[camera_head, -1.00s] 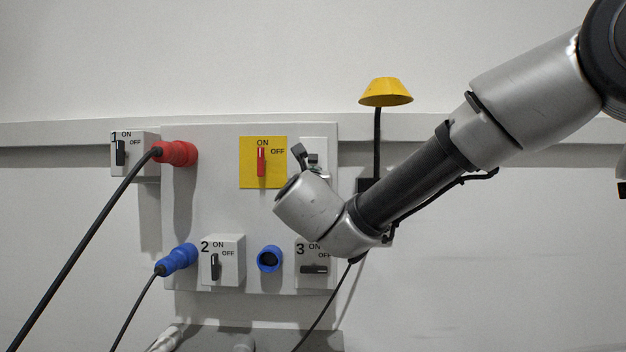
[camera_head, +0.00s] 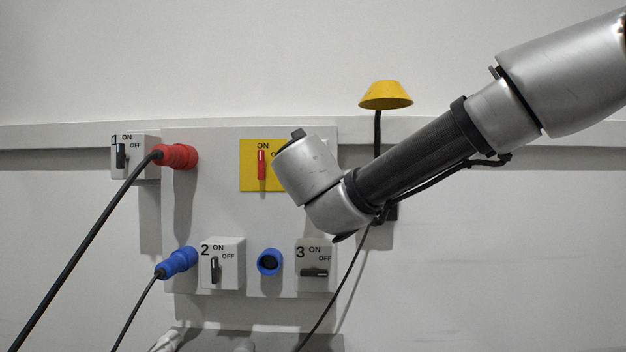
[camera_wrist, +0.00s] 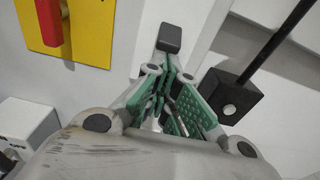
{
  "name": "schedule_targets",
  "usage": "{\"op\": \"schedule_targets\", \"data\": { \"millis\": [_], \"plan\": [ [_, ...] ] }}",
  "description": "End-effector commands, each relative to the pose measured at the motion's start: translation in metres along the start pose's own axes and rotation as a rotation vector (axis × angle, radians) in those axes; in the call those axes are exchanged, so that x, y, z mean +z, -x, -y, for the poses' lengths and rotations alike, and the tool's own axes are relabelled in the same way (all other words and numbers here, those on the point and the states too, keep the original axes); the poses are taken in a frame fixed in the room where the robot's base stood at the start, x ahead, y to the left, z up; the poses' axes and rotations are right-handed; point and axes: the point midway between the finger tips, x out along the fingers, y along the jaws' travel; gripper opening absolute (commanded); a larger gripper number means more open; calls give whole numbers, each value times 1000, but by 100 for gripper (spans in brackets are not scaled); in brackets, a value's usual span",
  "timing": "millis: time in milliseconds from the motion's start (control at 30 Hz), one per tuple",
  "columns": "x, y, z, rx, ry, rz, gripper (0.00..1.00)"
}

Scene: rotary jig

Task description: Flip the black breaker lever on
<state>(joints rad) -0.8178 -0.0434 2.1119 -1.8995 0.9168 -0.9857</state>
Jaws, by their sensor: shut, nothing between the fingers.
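The black breaker lever (camera_wrist: 170,38) shows in the wrist view as a dark block on a white housing, just beyond my fingertips. My gripper (camera_wrist: 168,73), with green finger pads, is shut and empty. Its tips are at or just below the lever's end; I cannot tell if they touch. In the head view, my wrist link covers the breaker and the gripper. A small black piece shows above that link, and I cannot tell whether it is mine or the lever.
The yellow panel (camera_head: 247,178) with a red switch (camera_head: 261,165) is left of my wrist. Switch boxes 1 (camera_head: 148,168), 2 (camera_head: 233,262) and 3 (camera_head: 312,286) surround it. A yellow lamp (camera_head: 386,95) stands on a black post to the right. Cables hang at the left.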

Motion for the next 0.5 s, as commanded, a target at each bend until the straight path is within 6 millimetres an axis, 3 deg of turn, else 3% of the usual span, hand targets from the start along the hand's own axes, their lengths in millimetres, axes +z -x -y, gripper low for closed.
{"op": "schedule_targets", "data": {
  "millis": [500],
  "plan": [
    [27,15,-2,5,-7,-377,0]
  ]
}}
